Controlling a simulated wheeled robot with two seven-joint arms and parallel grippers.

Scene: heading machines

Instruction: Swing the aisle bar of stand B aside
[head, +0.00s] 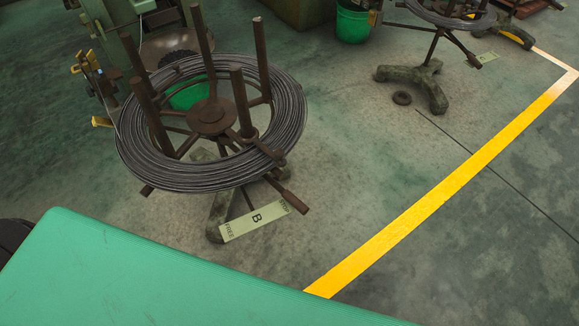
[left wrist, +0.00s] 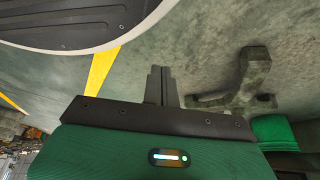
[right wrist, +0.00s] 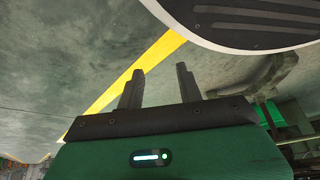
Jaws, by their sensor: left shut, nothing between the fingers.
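Stand B (head: 211,117) is a rusty reel with upright posts and a coil of grey wire (head: 135,160) around them. Its plate (head: 254,221) lies by the foot, marked B, with FREE at its left end and STOP at its right. A brown bar (head: 287,194) sticks out below the coil at the right, its tip at the STOP end. I take it for the aisle bar. My left gripper (left wrist: 160,86) is shut and empty, over the floor. My right gripper (right wrist: 159,86) is open and empty, over the floor. Neither shows in the head view.
A green bucket (head: 353,22) is at the back. A yellow line (head: 440,190) crosses the floor; the floor right of stand B is clear.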

